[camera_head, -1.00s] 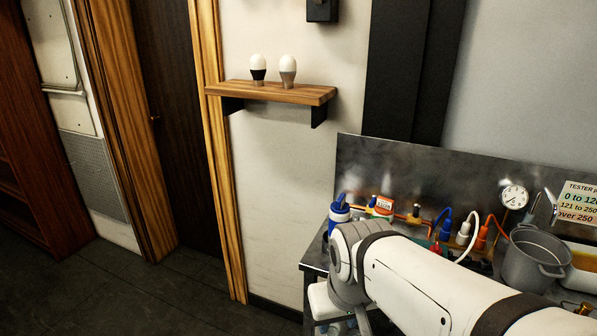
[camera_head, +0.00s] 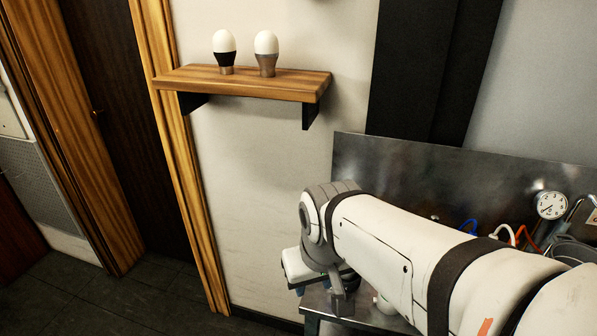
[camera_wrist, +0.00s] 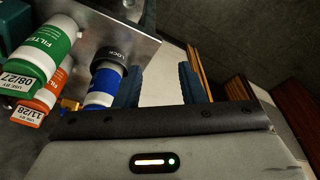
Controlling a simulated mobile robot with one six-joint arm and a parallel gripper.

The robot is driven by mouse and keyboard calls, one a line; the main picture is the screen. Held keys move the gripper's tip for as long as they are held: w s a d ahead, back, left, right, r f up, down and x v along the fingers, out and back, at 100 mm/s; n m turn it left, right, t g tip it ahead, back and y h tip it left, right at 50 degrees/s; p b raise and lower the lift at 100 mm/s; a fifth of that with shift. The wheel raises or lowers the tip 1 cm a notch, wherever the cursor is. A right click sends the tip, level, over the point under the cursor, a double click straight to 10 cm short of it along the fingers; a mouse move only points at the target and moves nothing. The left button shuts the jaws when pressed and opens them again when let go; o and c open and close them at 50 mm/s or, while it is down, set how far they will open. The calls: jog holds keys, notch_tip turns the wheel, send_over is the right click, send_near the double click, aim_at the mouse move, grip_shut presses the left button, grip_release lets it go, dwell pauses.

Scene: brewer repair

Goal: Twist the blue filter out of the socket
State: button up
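The blue filter (camera_wrist: 101,90) shows in the wrist view, left of centre, a white and blue cylinder. Its upper end meets a dark socket collar (camera_wrist: 109,54) marked LOCK, under a grey metal plate (camera_wrist: 135,45). My gripper (camera_wrist: 160,86) has its dark blue fingers apart, with pale background between them. The blue filter lies just left of the fingers, not between them; I cannot tell whether they touch.
A green-labelled filter (camera_wrist: 45,48) and an orange one (camera_wrist: 43,98) stand close left of the blue filter. In the head view, a wooden shelf (camera_head: 215,82) holds two bulbs (camera_head: 265,50). A gauge (camera_head: 551,205) and cables are at the right. The floor at left is clear.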

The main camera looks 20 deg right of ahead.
jog(key=shift+o, duration=0.6)
jog(key=o, duration=0.6)
jog(key=w+d+r+m+g+p, duration=0.1)
jog(key=w+d+r+m+p, duration=0.2)
jog(key=w+d+r+p, duration=0.1)
jog(key=shift+w+d+p, duration=0.45)
jog(key=shift+w+d, duration=0.05)
jog(key=shift+w, duration=0.45)
jog(key=shift+o, duration=1.3)
jog(key=w+d+m+p, duration=0.1)
jog(key=w+d, duration=0.1)
jog(key=w+d+m+g+p, duration=0.1)
jog(key=w+d, duration=0.1)
jog(key=d, duration=0.1)
jog(key=w+d+m+p, duration=0.2)
jog(key=shift+w+d+g, duration=0.15)
jog(key=shift+d+g, duration=0.15)
jog(key=shift+g, duration=0.1)
jog(key=shift+w+d+f, duration=0.1)
jog(key=shift+d+f, duration=0.05)
notch_tip(320, 180, down, 8)
jog(key=shift+r+p, duration=0.25)
jog(key=shift+p, duration=0.25)
